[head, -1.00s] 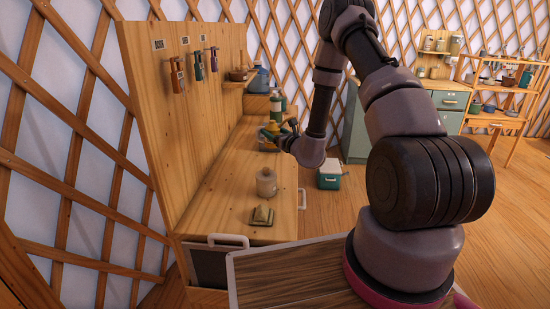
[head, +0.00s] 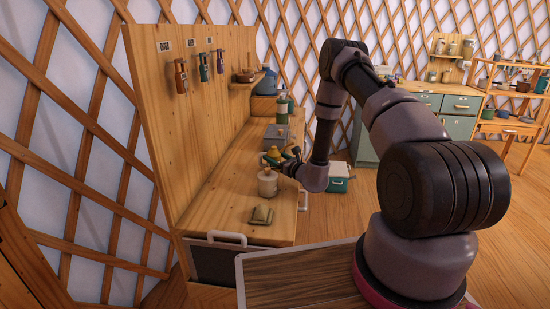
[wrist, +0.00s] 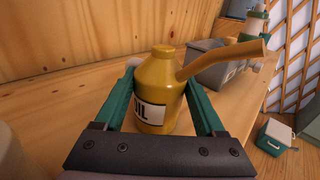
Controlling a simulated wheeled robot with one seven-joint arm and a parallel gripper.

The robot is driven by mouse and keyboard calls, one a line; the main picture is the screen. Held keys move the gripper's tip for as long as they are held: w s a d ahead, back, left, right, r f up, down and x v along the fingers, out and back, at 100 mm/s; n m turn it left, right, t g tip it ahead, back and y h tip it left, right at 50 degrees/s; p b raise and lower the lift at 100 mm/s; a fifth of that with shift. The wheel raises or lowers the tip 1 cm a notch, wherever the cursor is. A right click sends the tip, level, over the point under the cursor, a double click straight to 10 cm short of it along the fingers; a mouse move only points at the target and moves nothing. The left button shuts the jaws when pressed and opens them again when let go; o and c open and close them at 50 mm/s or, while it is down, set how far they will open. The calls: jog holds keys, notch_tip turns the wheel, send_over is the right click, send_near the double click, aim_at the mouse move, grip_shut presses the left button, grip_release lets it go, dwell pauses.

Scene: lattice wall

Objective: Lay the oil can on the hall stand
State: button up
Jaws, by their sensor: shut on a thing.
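The yellow oil can (wrist: 157,88) with its long spout and a label reading "OIL" stands upright between the green fingers of my gripper (wrist: 165,100), which is shut on it. In the head view the oil can (head: 275,153) is small and partly covered by my gripper (head: 284,160). It is over the wooden top of the hall stand (head: 228,200), behind a cream jar. I cannot tell whether its base touches the wood. The hall stand has a tall back panel with several hanging tools.
The cream jar (head: 267,182) and a small olive-brown object (head: 262,215) stand on the near part of the top. A grey box (head: 276,138) and a green bottle (head: 282,103) are farther back. A teal and white box (head: 338,177) sits on the floor to the right.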

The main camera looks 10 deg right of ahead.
jog(key=o, duration=1.4)
jog(key=shift+f, duration=0.1)
jog(key=shift+o, duration=0.2)
